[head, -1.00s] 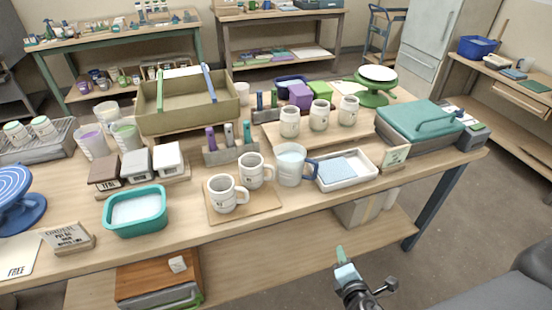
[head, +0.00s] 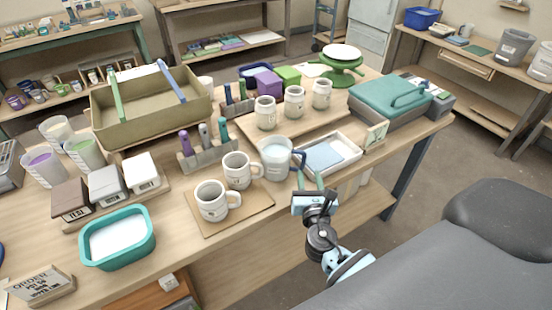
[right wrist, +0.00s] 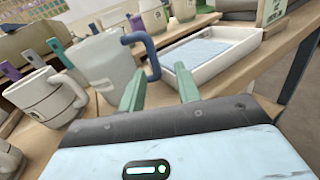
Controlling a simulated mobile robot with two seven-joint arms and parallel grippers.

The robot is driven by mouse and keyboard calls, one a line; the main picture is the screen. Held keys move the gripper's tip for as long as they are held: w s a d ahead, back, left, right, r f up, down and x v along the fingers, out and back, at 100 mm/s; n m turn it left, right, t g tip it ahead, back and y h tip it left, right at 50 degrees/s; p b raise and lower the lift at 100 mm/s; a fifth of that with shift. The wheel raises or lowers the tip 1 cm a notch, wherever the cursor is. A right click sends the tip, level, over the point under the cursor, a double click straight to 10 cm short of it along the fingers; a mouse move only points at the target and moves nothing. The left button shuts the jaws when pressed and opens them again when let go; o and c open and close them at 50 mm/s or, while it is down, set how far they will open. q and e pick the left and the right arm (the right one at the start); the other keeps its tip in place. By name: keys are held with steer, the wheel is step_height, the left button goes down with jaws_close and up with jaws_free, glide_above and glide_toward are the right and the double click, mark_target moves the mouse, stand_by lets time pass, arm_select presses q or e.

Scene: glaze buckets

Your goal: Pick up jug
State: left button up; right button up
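The jug (head: 275,158) is pale and translucent with a blue handle. It stands upright on the table (head: 262,240) near the front edge, its handle toward the right. In the right wrist view the jug (right wrist: 103,68) is at the upper left, with its blue handle just beyond the fingertips. My right gripper (head: 309,182) is in front of the handle at the table edge. In the right wrist view its green fingers (right wrist: 160,90) are spread apart with nothing clearly between them. My left gripper is not in view.
Several jars (head: 265,113) stand behind. A teal tub (head: 118,238) is at the front left.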

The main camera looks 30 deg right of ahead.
mark_target(304, 164)
steer(key=shift+w+a+x, duration=0.1)
steer(key=shift+a+x, duration=0.05)
steer(key=shift+x, duration=0.75)
steer(key=shift+w+a+x, duration=0.1)
steer(key=shift+a+x, duration=0.05)
steer(key=shift+x, duration=0.75)
steer(key=shift+a+x, duration=0.15)
steer(key=shift+x, duration=0.8)
steer(key=shift+w+d, duration=0.25)
steer(key=shift+w, duration=0.25)
steer(key=shift+c, duration=0.4)
jaws_close()
steer(key=shift+r, duration=0.15)
